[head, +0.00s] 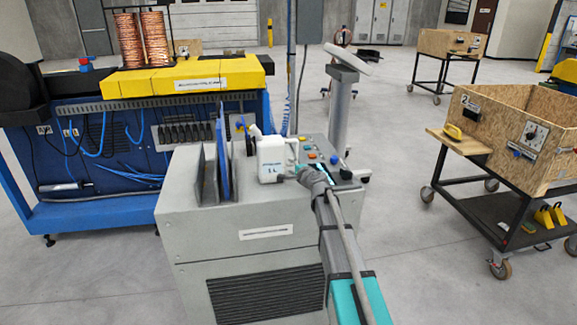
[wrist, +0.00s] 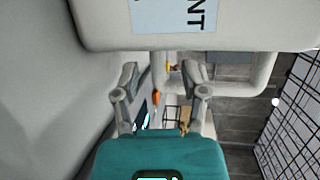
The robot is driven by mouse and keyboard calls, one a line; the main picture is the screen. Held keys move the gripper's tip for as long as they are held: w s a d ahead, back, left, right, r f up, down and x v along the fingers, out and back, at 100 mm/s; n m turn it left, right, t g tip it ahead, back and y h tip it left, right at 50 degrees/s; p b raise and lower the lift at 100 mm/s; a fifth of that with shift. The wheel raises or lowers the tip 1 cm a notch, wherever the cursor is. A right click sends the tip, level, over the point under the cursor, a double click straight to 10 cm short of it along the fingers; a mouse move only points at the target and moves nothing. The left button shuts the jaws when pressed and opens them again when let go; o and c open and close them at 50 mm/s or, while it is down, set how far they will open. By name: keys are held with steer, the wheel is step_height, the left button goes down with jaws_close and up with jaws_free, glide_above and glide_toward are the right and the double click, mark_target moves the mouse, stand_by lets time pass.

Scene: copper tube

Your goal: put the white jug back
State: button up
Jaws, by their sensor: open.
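The white jug (head: 271,161), with a blue "1 L" mark on its front, stands upright on top of the grey cabinet (head: 250,273). Its handle is on the right side, towards my gripper (head: 300,170). In the wrist view the jug's body (wrist: 90,25) with its pale blue label fills the top. My gripper (wrist: 159,73) is open there, with one finger to each side of a part of the jug's handle (wrist: 262,82). I cannot tell whether either finger touches it. The fingertips are small and partly hidden in the head view.
Grey and blue upright plates (head: 222,165) stand left of the jug. Buttons and a control panel (head: 320,158) lie behind and right of it, near a grey post (head: 342,110). A blue workbench (head: 100,145) is at left. A wooden cart (head: 505,140) stands right, with open floor between.

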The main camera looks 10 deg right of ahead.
steer(key=p+v, duration=0.1)
steer(key=v, duration=0.8)
steer(key=shift+s, duration=0.25)
stand_by(0.4)
steer(key=s+a+f+n+g+y, duration=0.1)
steer(key=s+a+f+n+g, duration=0.7)
steer(key=s, duration=0.5)
steer(key=s+f+n+g+h, duration=0.3)
steer(key=s, duration=0.6)
steer(key=s+d+f+n+g+h, duration=0.1)
steer(key=s+f+n+g, duration=0.3)
steer(key=s, duration=0.5)
steer(key=shift+s+d+f+h, duration=0.25)
steer(key=shift+d+f+h, duration=0.05)
steer(key=shift+h, duration=0.6)
